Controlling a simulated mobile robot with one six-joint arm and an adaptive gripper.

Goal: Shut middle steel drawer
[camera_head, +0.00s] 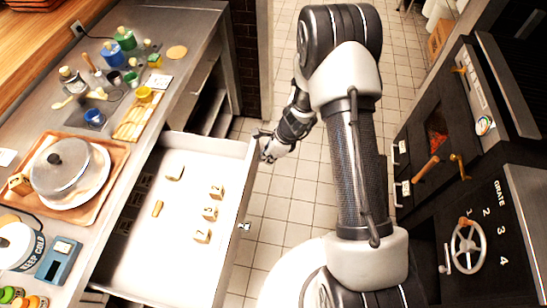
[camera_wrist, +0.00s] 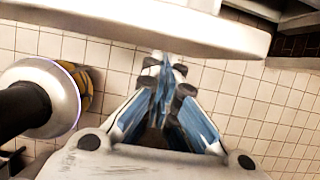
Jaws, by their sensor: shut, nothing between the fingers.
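The steel drawer (camera_head: 180,262) is pulled well out from under the counter in the head view. Small blocks and other small pieces lie inside it. Whether it is the middle drawer I cannot tell from here. My gripper (camera_head: 266,147) is at the outer side of the drawer front, close to its far corner. In the wrist view my gripper (camera_wrist: 165,62) is shut and empty, its fingertips pointing at the pale drawer front (camera_wrist: 150,30). Whether the tips touch the front is not clear.
The counter (camera_head: 185,95) above holds a tray (camera_head: 107,185) with a covered pot, several jars and a blue scale (camera_head: 60,258). A dark oven unit (camera_head: 435,140) with a wheel stands at the right.

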